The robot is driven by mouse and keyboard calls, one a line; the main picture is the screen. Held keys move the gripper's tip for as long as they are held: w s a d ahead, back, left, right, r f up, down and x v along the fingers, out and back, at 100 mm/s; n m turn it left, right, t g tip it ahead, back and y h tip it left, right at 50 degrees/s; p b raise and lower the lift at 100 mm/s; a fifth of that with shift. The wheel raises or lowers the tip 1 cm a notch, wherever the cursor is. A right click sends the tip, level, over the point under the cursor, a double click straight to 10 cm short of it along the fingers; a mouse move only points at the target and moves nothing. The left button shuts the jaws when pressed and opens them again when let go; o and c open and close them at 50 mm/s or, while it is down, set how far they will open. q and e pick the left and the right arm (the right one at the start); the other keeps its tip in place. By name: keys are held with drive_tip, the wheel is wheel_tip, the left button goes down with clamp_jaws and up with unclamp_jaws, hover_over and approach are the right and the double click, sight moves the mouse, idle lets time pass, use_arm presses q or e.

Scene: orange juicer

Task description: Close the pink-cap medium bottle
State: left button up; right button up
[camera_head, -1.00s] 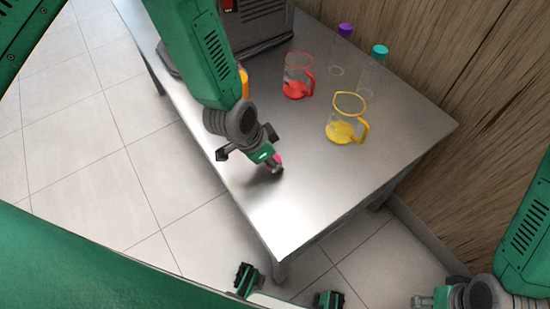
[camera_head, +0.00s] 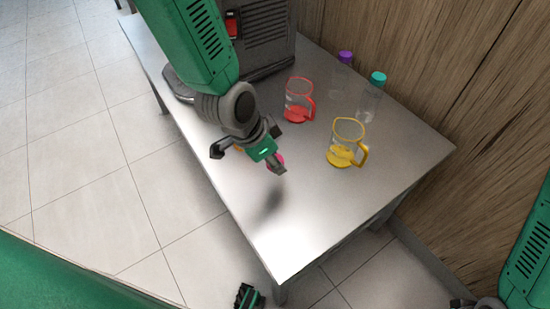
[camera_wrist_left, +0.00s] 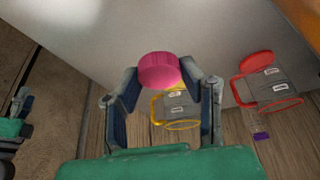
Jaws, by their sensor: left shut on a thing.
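My left gripper (camera_head: 277,168) is shut on a pink cap (camera_head: 279,159) and holds it above the metal table, with its shadow on the table below. In the left wrist view the pink cap (camera_wrist_left: 158,70) sits between the two fingertips. No bottle body shows under the cap, and I cannot make out the medium bottle in either view. Only a dark tip of what seems to be my right gripper (camera_head: 248,297) shows at the bottom edge; its opening cannot be told.
A red-rimmed jug (camera_head: 299,100) and a yellow-rimmed jug (camera_head: 345,143) stand on the table (camera_head: 300,225). Clear bottles with purple (camera_head: 345,57) and teal (camera_head: 378,78) caps stand by the wooden wall. A dark machine (camera_head: 265,40) is at the back left. The front of the table is clear.

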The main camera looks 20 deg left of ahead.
use_arm(q)
drive_tip(key=s+a+r+n+t+y, duration=0.1)
drive_tip(key=s+a+r+n+y, duration=0.2)
drive_tip(key=a+n, duration=0.6)
drive_tip(key=shift+s+a+r, duration=0.45)
drive_tip(key=shift+a+r, duration=0.1)
drive_tip(key=shift+r, duration=0.15)
